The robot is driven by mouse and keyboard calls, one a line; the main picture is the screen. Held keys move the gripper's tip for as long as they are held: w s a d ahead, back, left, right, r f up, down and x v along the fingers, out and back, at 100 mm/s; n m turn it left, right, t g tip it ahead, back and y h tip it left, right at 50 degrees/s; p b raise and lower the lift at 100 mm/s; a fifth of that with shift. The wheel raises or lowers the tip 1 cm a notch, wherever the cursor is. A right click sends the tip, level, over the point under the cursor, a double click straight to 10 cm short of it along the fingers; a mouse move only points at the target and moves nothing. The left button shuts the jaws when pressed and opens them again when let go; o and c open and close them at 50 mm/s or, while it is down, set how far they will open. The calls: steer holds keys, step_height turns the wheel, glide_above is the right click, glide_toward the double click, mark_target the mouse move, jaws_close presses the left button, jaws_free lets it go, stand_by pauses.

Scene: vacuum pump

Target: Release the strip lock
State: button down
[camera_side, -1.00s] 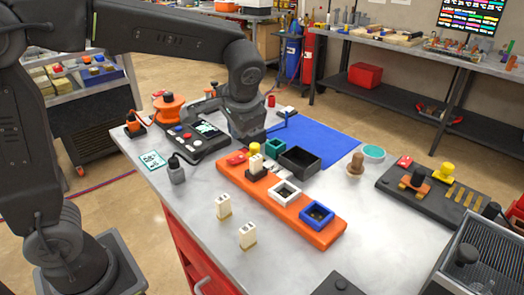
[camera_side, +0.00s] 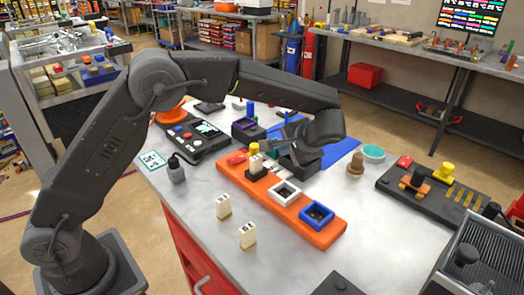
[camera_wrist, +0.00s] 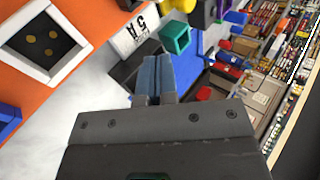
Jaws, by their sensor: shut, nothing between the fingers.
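The orange strip (camera_side: 285,208) lies on the bench. At its far end are a red piece (camera_side: 237,158) and a small yellow part (camera_side: 254,148); yellow also shows at the top of the wrist view (camera_wrist: 178,4). I cannot tell which part is the lock. A cream block (camera_side: 256,164) sits in the strip's dark socket; its "5A" label shows in the wrist view (camera_wrist: 134,34). A white-framed socket (camera_side: 285,194) and a blue one (camera_side: 317,215) follow. My gripper (camera_side: 280,152) is beside the cream block, its fingers (camera_wrist: 152,62) closed and empty.
Two cream blocks (camera_side: 223,207) (camera_side: 247,236) stand on the near bench. A teal socket (camera_wrist: 176,38) is close beyond my fingers. A control box (camera_side: 195,138) stands left, a brown peg (camera_side: 355,165) right.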

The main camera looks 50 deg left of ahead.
mark_target(251, 145)
steer(key=shift+a+f, duration=0.1)
steer(key=x, duration=1)
steer(key=shift+w+a, duration=0.2)
steer(key=shift+a, duration=1)
steer(key=shift+w+a, duration=0.1)
steer(key=shift+a, duration=0.6)
steer(key=shift+a, duration=2.35)
steer(key=v, duration=1.4)
